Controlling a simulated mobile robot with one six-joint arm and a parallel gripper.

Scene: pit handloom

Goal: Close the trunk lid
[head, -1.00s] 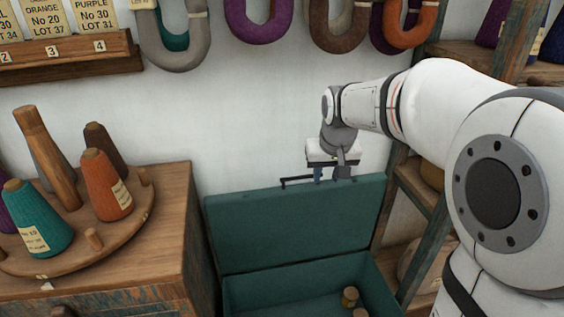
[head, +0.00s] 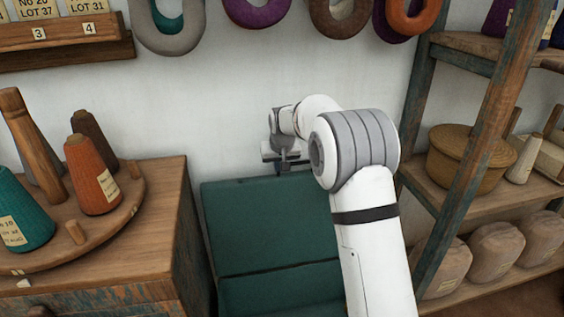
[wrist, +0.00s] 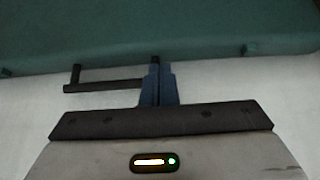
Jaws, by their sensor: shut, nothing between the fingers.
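The green trunk lid (head: 262,225) stands raised near the white wall, above the green trunk body (head: 265,293) at the bottom of the head view. My gripper (wrist: 158,72) is shut and empty at the lid's upper edge. In the head view my gripper (head: 284,160) is at the top edge of the lid, and its fingertips are hard to make out. In the wrist view a black bar handle (wrist: 105,86) juts from the lid (wrist: 150,30); my blue fingers are at its right end. I cannot tell if they touch. My arm hides the lid's right part.
A wooden cabinet (head: 165,210) with a round tray of yarn cones stands close on the left. A shelf rack (head: 455,175) with a basket (head: 470,158) and wrapped bundles stands on the right. Yarn hanks (head: 258,8) hang on the wall above.

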